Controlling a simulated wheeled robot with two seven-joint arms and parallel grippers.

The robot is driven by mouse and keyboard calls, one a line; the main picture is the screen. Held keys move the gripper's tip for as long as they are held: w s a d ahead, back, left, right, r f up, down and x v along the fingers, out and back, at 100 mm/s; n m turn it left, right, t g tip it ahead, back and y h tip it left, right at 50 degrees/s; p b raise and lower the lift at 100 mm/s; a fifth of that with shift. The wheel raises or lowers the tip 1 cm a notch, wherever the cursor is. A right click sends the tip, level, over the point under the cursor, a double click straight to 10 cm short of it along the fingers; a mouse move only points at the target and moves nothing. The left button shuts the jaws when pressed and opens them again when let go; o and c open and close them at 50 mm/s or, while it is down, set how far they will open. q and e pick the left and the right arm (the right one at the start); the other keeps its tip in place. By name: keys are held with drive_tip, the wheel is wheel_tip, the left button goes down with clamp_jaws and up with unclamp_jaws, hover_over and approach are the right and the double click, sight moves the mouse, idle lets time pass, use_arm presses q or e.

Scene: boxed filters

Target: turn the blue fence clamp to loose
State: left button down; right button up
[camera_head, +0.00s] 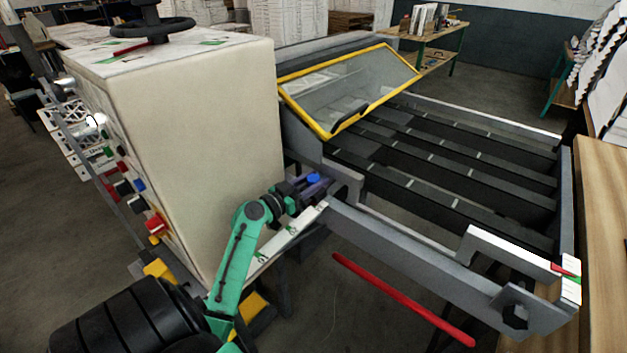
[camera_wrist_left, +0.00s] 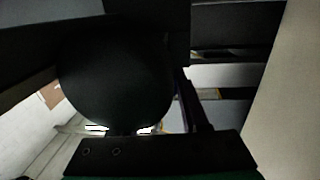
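The blue fence clamp (camera_head: 314,178) shows as a small bright blue knob at the near left corner of the machine's roller bed in the head view. My left gripper (camera_head: 308,188), at the end of the green arm, is right at the clamp. Its dark fingers overlap the part just below and beside the blue top. I cannot tell whether they touch it or how far apart they are. The left wrist view is mostly dark, with a large black rounded shape (camera_wrist_left: 115,80) close to the camera, and the clamp cannot be made out there. My right gripper is out of view.
A tall cream cabinet (camera_head: 200,140) with buttons stands left of my arm. A yellow-framed clear guard (camera_head: 350,88) rises behind the clamp. The grey side rail (camera_head: 420,257) runs right from it to a white bracket (camera_head: 510,250). A red bar (camera_head: 400,298) lies below the rail.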

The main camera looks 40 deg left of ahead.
use_arm(q)
drive_tip(key=shift+r+y+p, duration=0.1)
drive_tip(key=shift+y+p, duration=0.2)
drive_tip(key=shift+p, duration=0.1)
drive_tip(key=shift+n+y+p, duration=0.35)
drive_tip(key=shift+n+y, duration=0.35)
drive_tip(key=shift+y, duration=0.1)
drive_tip(key=shift+c, duration=2)
unclamp_jaws()
